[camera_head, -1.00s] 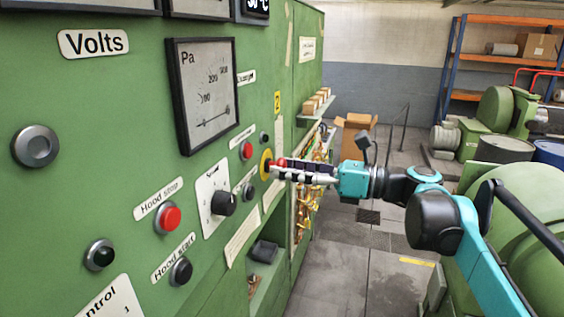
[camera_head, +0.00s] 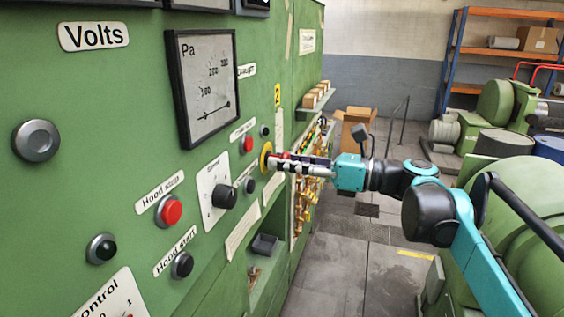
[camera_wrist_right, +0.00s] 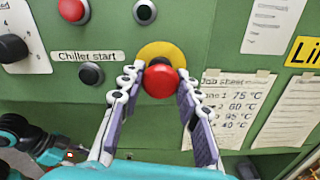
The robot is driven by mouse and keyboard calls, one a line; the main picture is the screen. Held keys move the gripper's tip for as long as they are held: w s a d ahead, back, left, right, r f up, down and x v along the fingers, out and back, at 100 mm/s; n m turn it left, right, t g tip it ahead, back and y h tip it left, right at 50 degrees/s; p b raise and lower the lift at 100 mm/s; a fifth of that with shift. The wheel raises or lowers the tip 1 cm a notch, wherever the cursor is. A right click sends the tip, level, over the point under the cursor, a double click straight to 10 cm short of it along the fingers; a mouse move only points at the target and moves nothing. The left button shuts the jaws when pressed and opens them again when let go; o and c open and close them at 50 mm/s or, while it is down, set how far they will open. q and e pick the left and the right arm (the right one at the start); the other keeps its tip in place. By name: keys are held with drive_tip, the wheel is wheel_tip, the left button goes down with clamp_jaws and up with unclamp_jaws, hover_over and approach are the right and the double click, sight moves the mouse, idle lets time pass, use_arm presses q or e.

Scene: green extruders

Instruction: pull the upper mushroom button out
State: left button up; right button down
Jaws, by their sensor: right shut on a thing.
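The red mushroom button (camera_wrist_right: 160,79) sits in front of a round yellow plate (camera_wrist_right: 160,52) on the green panel, with a dark stem showing between them in the right wrist view. In the head view the yellow plate (camera_head: 265,158) shows edge-on and the red cap is mostly hidden by the fingers. My right gripper (camera_head: 284,163) reaches in from the right. Its two fingers stand either side of the red cap in the right wrist view (camera_wrist_right: 158,88), shut on it. No second mushroom button can be made out. My left gripper is not in view.
Left of the mushroom button, the panel carries a black knob (camera_head: 223,196), the red Hood stop button (camera_head: 169,210) and the Chiller start button (camera_wrist_right: 91,74). A small shelf with boxes (camera_head: 313,98) juts out beyond. Floor (camera_head: 340,250) is open below my right arm.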

drive_tip(key=c, duration=1)
unclamp_jaws()
drive_tip(key=shift+d, duration=0.15)
drive_tip(key=shift+c, duration=0.2)
drive_tip(key=shift+d, duration=0.1)
drive_tip(key=shift+s+d, duration=0.1)
drive_tip(key=v, duration=1.2)
drive_tip(key=shift+f, duration=0.1)
